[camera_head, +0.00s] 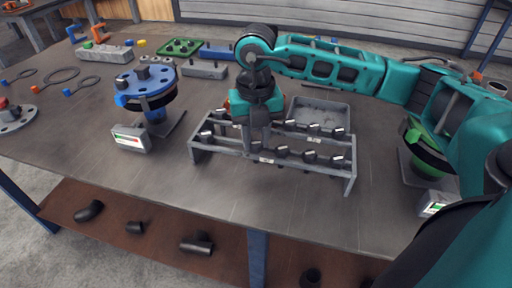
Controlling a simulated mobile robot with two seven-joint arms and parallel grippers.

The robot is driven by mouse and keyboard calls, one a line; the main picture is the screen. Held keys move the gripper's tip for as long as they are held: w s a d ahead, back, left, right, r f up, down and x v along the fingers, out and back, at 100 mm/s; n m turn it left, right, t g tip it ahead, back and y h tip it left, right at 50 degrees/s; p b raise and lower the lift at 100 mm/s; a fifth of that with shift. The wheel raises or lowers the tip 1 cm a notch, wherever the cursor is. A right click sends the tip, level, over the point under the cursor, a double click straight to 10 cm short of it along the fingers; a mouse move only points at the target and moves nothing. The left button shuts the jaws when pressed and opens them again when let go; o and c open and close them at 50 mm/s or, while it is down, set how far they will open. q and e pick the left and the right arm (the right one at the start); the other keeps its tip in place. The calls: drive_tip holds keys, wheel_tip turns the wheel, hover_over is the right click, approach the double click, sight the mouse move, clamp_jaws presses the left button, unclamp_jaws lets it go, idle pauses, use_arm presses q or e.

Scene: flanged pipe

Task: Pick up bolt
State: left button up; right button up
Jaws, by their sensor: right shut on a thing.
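A grey two-tier rack (200,148) stands in the middle of the table. Several dark bolts with pale tops sit in its rows, such as a bolt (313,128) in the back row and a bolt (309,156) in the front row. My right gripper (258,147) points straight down over the left-middle part of the rack, with its fingertips among the bolts. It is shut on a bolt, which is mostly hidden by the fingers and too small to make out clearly. My left gripper is not in view.
A blue flange (147,88) on a stand is left of the rack, with a small display box (131,138) before it. A grey tray (322,113) lies behind the rack. A green-ringed stand (427,150) is at right. The table front is clear.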

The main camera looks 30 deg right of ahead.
clamp_jaws()
drive_tip(key=shift+r, duration=0.1)
